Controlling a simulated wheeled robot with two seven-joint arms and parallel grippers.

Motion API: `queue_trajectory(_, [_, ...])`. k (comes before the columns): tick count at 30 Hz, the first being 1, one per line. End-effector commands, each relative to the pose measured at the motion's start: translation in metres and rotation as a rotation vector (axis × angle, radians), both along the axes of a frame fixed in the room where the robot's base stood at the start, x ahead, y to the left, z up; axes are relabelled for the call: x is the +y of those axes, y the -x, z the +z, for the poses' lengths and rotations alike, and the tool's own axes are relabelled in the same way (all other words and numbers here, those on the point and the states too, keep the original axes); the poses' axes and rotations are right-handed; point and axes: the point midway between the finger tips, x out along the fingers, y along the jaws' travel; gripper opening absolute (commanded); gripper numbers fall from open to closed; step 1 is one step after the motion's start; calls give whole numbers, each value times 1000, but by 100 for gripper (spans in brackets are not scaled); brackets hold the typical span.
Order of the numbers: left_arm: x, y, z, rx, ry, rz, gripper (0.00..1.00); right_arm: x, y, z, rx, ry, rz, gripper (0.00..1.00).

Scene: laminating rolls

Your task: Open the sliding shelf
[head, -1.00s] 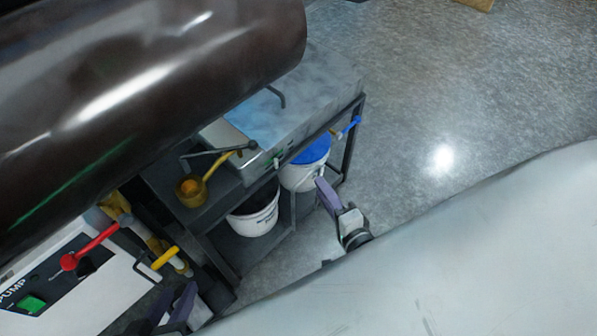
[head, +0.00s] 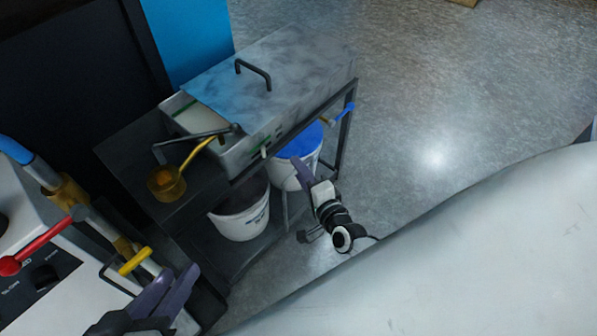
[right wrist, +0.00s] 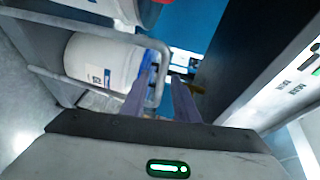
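A dark cart (head: 130,155) stands left of centre in the head view. Its low shelf (head: 215,262) holds a white bucket (head: 240,218) and a blue-lidded white bucket (head: 283,172). I cannot tell for certain which part slides. A grey bent bar (right wrist: 157,62), like a handle, shows in the right wrist view close to my right fingers. My right gripper (head: 304,172) is beside the cart's front; in the right wrist view its two fingers (right wrist: 160,103) are apart. I cannot tell whether the bar lies between them. My left gripper (head: 166,292) is at lower left, fingers apart and apparently empty.
A metal box with a handled lid (head: 265,80) and a yellow ladle (head: 167,183) are on the cart top. A white machine (head: 40,290) with red, blue and yellow levers is at left. A large pale surface (head: 480,240) fills the lower right.

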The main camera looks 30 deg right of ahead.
Motion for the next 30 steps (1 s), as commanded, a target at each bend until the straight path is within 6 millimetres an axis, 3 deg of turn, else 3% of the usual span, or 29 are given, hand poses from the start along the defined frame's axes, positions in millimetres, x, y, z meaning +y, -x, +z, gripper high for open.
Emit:
queue_trajectory(11, [-1,0,2,-8,12,-1,31,0,-8,-1,0,0,0,28])
queue_trajectory(17, [-1,0,3,-9,12,0,31,0,-8,-1,0,0,0,0])
queue_trajectory(26, [-1,0,4,-9,11,-1,31,-2,-6,-1,0,0,-2,0])
queue_trajectory(30, [0,0,7,-10,5,0,31,-13,8,-1,3,0,-18,0])
